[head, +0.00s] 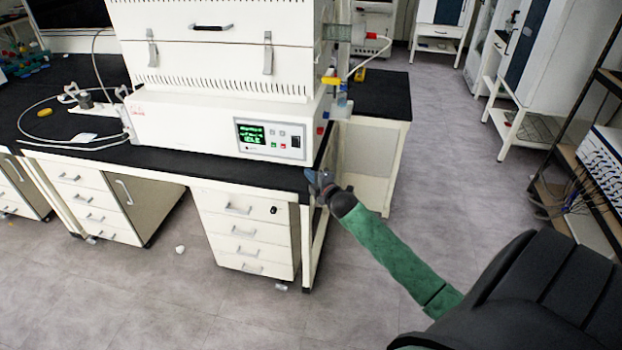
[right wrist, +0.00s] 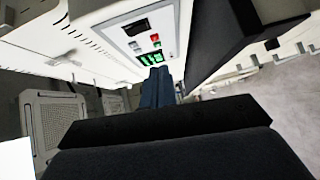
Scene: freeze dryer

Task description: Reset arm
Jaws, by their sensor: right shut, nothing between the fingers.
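The white freeze dryer (head: 200,125) stands on a black-topped bench (head: 240,172). Its front panel has a lit green display (head: 251,134) and small buttons; the display also shows in the right wrist view (right wrist: 151,59). My right gripper (head: 316,180) is at the bench's front right corner, just below and right of the panel. It is shut and empty. In the right wrist view its fingers (right wrist: 157,84) point toward the panel. I cannot tell whether it touches the bench edge. My left gripper is not in view.
White drawers (head: 246,230) stand under the bench. A yellow-handled valve (head: 331,80) and a small bottle (head: 342,97) are at the dryer's right side. Another black-topped table (head: 380,92) is behind. A rack with cables (head: 590,170) stands at the right. The grey floor between is mostly clear.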

